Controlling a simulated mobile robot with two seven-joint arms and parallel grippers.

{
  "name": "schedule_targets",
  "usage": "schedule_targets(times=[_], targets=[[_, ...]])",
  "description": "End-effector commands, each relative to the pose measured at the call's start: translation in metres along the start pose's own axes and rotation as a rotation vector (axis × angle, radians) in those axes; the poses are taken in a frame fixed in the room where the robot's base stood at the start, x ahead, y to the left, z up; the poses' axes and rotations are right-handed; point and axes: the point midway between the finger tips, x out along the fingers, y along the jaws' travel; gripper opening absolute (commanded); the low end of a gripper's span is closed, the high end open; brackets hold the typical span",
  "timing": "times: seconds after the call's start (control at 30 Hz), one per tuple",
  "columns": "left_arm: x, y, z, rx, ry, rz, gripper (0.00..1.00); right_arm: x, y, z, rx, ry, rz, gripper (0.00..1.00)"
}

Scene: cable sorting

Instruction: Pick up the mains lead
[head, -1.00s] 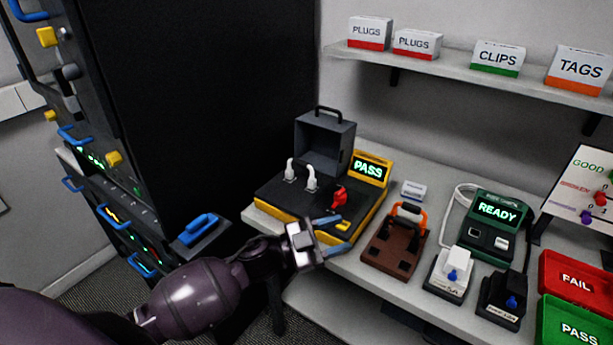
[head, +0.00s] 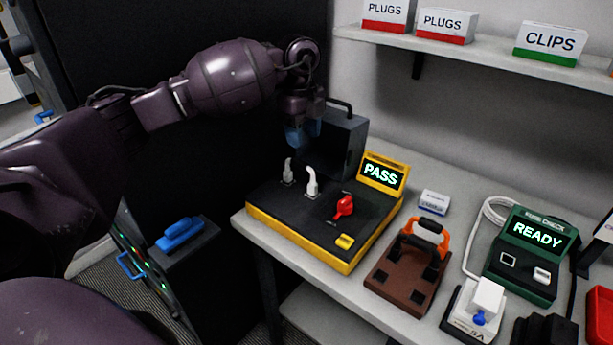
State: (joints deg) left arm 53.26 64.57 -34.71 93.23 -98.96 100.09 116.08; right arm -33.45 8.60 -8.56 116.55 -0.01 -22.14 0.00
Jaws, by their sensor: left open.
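My left gripper (head: 297,136) points down with its blue fingertips beside the grey open-fronted box (head: 343,145), above and behind two white upright pieces, the left one (head: 288,172) and the right one (head: 311,182). Its jaws are open and nothing shows between them. The white pieces stand in the black top of the yellow-edged tester (head: 265,208), whose screen reads PASS. I cannot tell for sure which thing is the mains lead; no loose lead is plainly visible on the tester. The inside of the box is dark. My right gripper is out of view.
The tester has a red knob (head: 343,206) and a yellow button (head: 345,241). To its right are a brown block with an orange-and-black handle (head: 424,240), a green READY unit (head: 528,254) with a white cable, and a white fuse unit (head: 486,297). A shelf (head: 455,48) holds boxes above.

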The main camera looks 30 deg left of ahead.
Motion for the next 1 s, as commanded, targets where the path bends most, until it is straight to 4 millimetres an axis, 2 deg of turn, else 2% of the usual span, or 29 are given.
schedule_targets(times=[0.1,0.2,0.5,0.77,1.0], targets=[[-0.009,-0.001,0.013,-0.05,-0.061,0.005,0.49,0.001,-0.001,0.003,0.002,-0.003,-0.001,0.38],[-0.005,-0.001,0.015,-0.06,-0.071,0.007,0.49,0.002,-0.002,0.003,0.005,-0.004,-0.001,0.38],[0.036,0.0,0.017,-0.058,-0.067,0.009,0.49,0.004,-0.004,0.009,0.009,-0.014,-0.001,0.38],[0.052,-0.001,0.018,-0.057,-0.067,0.006,0.49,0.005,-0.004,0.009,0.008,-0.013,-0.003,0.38],[0.084,-0.001,0.021,-0.057,-0.066,0.009,0.49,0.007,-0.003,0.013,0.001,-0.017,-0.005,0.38]])
